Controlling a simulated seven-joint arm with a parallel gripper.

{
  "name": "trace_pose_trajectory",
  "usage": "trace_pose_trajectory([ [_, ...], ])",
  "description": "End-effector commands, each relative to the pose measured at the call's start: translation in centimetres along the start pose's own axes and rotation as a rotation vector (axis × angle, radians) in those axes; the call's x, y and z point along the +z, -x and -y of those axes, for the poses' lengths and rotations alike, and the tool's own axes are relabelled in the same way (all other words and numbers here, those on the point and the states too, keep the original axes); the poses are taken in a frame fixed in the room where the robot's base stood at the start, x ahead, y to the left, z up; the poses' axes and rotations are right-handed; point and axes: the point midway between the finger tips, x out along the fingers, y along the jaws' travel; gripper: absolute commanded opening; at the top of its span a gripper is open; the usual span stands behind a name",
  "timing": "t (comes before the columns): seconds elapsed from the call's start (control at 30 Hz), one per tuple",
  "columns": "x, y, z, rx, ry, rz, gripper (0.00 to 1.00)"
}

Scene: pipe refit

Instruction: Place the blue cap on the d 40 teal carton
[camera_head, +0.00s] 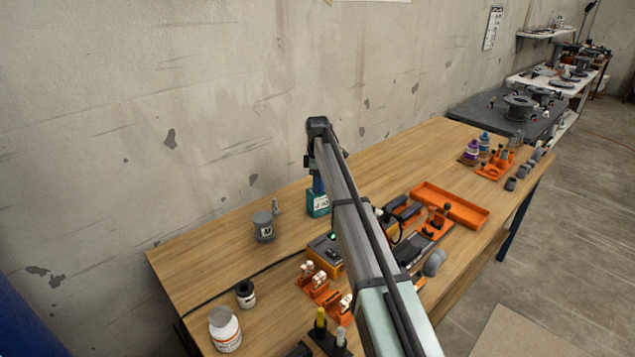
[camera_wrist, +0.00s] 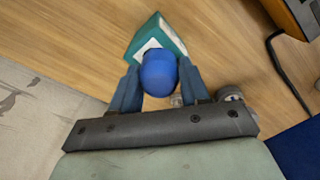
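The teal carton (camera_head: 317,205) stands upright on the wooden table near the wall, with a white "40" label partly visible. It also shows in the wrist view (camera_wrist: 168,32), just beyond the fingertips. The blue cap (camera_wrist: 158,74) is between the two fingers of my gripper (camera_wrist: 160,84), which press on both sides of it. In the head view my gripper (camera_head: 318,184) is directly above the carton, partly covered by my arm. The cap overlaps the carton in the wrist view; I cannot tell whether they touch.
A grey labelled can (camera_head: 264,228) and a small grey fitting (camera_head: 275,205) stand left of the carton. An orange-and-black device (camera_head: 325,252) with a cable lies in front. An orange tray (camera_head: 450,205) lies to the right.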

Motion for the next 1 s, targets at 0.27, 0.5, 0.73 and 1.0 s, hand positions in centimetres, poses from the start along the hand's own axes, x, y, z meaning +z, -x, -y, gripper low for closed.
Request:
trace_pose_trajectory([
  [0.27, 0.0, 0.0, 0.0, 0.0, 0.0, 0.0, 0.67],
  [0.5, 0.0, 0.2, 0.0, 0.0, 0.0, 0.0, 0.67],
  [0.73, 0.0, 3.0, -0.1, 0.002, 0.0, 0.0, 0.67],
  [1.0, 0.0, 8.0, -0.1, 0.001, 0.0, 0.0, 0.67],
])
